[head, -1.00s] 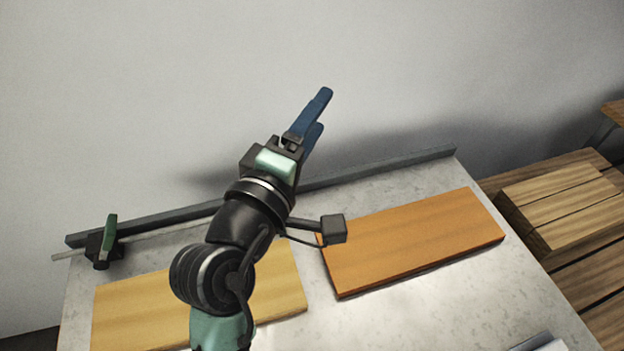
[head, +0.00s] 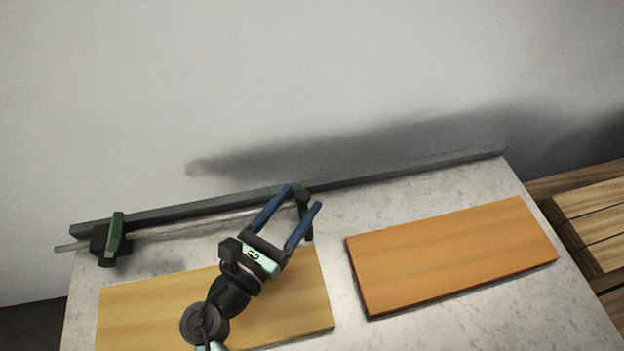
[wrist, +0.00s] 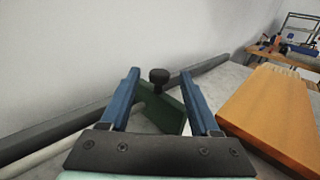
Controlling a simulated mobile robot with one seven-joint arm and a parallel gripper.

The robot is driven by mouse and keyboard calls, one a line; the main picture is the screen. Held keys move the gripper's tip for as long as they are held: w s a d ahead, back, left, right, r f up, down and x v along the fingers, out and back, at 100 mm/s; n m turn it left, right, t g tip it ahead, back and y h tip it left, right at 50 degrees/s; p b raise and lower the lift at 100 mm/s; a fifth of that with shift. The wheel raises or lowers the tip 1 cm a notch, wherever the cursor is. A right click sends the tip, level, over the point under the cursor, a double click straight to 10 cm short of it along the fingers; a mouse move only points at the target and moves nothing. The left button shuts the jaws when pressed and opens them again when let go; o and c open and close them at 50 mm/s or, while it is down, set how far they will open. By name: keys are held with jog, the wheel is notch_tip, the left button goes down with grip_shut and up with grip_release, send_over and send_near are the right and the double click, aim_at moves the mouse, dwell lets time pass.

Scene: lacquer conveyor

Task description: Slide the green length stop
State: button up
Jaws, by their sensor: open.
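A dark green block with a black knob on top, which looks like the length stop (wrist: 161,108), shows between my gripper's fingers in the wrist view. In the head view the stop (head: 303,200) sits at the grey rail (head: 400,177), right of its middle. My gripper (head: 303,198) is open, its blue fingers pointing toward the rail, one on each side of the stop in the picture. I cannot tell whether either finger touches it. The fingers and palm hide part of the stop in the wrist view.
A black clamp with a green lever (head: 115,233) sits at the rail's left end, on a thin pale rod (head: 180,227). A pale board (head: 140,305) and an orange board (head: 450,255) lie on the grey table. Slatted wood (head: 595,225) stands at the right.

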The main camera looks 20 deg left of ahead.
jog(key=w, duration=0.2)
jog(key=w+d, duration=0.1)
jog(key=w, duration=0.2)
jog(key=shift+w, duration=0.3)
grip_shut()
dwell(1.1)
